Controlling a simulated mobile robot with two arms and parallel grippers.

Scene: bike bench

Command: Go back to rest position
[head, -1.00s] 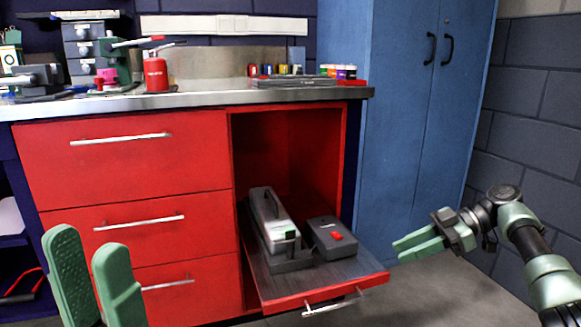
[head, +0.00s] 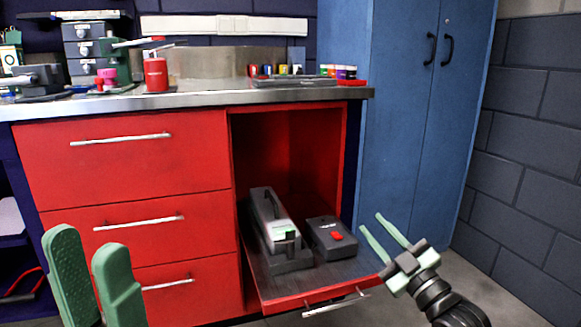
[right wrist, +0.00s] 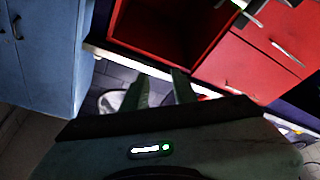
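My left gripper (head: 92,280) is at the lower left in the head view, in front of the red drawers. Its two green fingers are apart with nothing between them. My right gripper (head: 384,238) is to the right of the pulled-out tray, in front of the blue cabinet, with its fingers pointing up and to the left. Its thin green fingers are apart and empty. The right wrist view also shows these fingers (right wrist: 162,90) apart, with the red bench beyond them.
The pull-out tray (head: 330,272) sticks out of the red bench and holds a grey device (head: 273,220) and a dark box with a red button (head: 331,236). A blue cabinet (head: 412,110) stands to the right. Tools stand on the worktop (head: 205,98). Floor at lower right is clear.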

